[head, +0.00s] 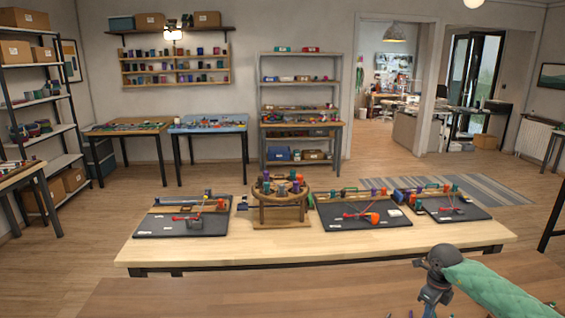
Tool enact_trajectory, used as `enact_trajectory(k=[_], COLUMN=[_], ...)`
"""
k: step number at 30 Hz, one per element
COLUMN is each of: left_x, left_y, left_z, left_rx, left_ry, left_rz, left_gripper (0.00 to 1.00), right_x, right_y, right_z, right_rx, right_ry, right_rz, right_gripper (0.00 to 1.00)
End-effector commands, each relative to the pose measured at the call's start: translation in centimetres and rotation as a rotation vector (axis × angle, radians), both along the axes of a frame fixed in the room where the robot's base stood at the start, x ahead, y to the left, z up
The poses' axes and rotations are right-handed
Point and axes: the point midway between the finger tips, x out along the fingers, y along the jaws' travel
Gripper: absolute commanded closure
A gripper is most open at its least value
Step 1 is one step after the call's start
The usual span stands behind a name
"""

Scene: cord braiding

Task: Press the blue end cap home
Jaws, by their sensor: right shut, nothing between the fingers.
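My right gripper (430,304) hangs at the bottom right, below a dark wrist joint and a green-sleeved arm. It is shut and empty, above the near wooden surface and well short of the work table. On the work table (300,258) stands a round wooden braiding stand (283,215) with coloured bobbins on top. Dark mats with cords and small parts lie either side: a left mat (165,227), a middle mat (345,221) and a right mat (470,214). I cannot make out the blue end cap at this size. My left gripper is out of view.
The front strip of the work table is clear. Behind are two side tables, a shelf unit (300,85) and wall racks with spools. A grey rug (470,188) lies on the floor behind the table.

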Motion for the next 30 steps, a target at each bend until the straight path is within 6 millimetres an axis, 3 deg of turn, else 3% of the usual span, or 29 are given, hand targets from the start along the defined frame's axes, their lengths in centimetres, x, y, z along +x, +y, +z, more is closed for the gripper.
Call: enact_trajectory(k=[11,30], left_x=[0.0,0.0], left_y=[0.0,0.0], left_z=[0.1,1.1], left_rx=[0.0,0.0], left_ry=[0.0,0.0], left_rz=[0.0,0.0], left_gripper=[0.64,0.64], right_x=[0.0,0.0], right_y=[0.0,0.0], right_z=[0.4,4.4], right_rx=[0.0,0.0], right_ry=[-0.001,-0.001], right_rz=[0.0,0.0], right_gripper=[1.0,1.0])
